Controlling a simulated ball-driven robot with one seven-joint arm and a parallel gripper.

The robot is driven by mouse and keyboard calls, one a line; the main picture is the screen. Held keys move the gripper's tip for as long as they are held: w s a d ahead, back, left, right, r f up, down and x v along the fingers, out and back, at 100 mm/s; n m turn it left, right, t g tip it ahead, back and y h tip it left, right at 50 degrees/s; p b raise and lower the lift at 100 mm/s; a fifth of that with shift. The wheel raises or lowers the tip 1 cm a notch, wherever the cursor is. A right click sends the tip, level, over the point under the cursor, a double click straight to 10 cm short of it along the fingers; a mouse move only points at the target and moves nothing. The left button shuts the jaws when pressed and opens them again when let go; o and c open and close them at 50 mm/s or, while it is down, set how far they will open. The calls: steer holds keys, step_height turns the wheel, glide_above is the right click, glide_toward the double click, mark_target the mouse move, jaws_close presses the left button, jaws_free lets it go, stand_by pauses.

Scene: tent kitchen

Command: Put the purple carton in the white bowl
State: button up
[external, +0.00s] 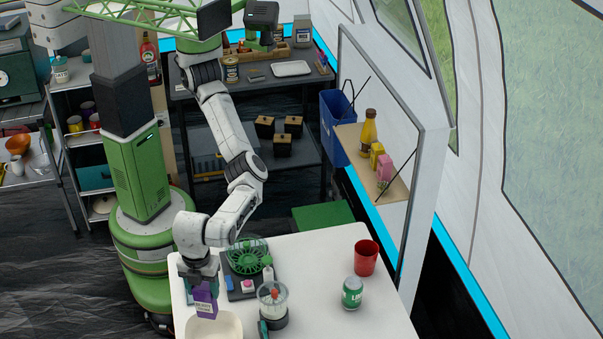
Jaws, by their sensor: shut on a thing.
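The purple carton (205,301) is held upright by my gripper (200,282) in the external view. The jaws are shut on its upper part. A pale label shows on its front. The white bowl (232,322) stands at the front left edge of the white table, partly cut off by the bottom of the picture. The carton is at the bowl's back left, and its lower end overlaps the bowl's rim in the picture. I cannot tell whether the carton touches the bowl or hangs above it.
A dark tray (236,293) with a green basket (248,258) lies behind. A green can (352,292) and a red cup (366,257) stand at the right. The table's front right is clear.

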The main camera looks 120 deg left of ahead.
mark_target(211, 319)
steer(key=shift+w+d+f, duration=0.25)
steer(key=shift+w+f, duration=0.15)
steer(key=shift+f, duration=0.1)
steer(key=shift+w+d+f, duration=0.25)
steer(key=shift+w+f, duration=0.1)
steer(key=shift+f, duration=1.75)
steer(key=shift+f, duration=0.4)
steer(key=shift+f, duration=0.2)
steer(key=o, duration=1.5)
steer(key=shift+o, duration=0.2)
step_height(211, 319, up, 13)
steer(key=shift+r, duration=0.1)
